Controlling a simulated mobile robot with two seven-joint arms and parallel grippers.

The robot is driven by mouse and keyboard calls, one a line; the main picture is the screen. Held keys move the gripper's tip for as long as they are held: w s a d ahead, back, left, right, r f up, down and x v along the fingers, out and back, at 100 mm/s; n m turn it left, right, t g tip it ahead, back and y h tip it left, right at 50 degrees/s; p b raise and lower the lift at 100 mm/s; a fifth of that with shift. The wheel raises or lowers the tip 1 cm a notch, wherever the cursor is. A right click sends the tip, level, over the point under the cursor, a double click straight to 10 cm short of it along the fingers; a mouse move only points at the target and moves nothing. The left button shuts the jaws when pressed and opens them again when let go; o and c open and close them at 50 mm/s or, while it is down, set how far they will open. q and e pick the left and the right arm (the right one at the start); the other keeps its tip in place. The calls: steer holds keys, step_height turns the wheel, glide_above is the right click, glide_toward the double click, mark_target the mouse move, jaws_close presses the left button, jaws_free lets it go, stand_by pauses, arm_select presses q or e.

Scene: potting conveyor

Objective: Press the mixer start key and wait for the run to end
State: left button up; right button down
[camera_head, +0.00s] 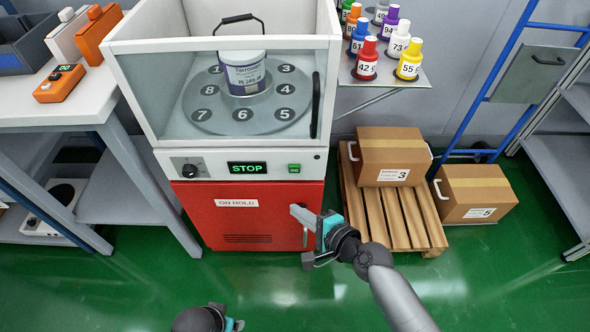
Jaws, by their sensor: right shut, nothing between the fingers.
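The mixer (250,215) is a white machine with a red lower front and a clear-fronted chamber. A white and purple pail (243,75) with its handle raised stands on its numbered turntable (242,103). The display (247,168) reads STOP in green. The green start key (294,168) sits right of the display, its label too small to read. My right gripper (297,211) is shut and empty in front of the red panel, below the key and apart from it. My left gripper (234,323) shows only partly at the bottom edge; its fingers are hidden.
A dark knob (190,170) is left of the display. A pallet (400,215) with a carton (390,157) stands right. A workbench (70,108) stands left. A bottle shelf (372,84) is at the upper right.

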mark_target(295, 169)
arm_select(q)
steer(key=w+r+t+b, duration=0.1)
steer(key=w+r+b, duration=0.2)
steer(key=r, duration=0.3)
steer(key=shift+d, duration=0.3)
arm_select(e)
steer(key=w, duration=0.8)
steer(key=shift+w, duration=0.25)
arm_select(q)
steer(key=shift+f, duration=0.15)
arm_select(e)
steer(key=shift+w, duration=0.15)
stand_by(0.7)
steer(key=shift+w, duration=0.25)
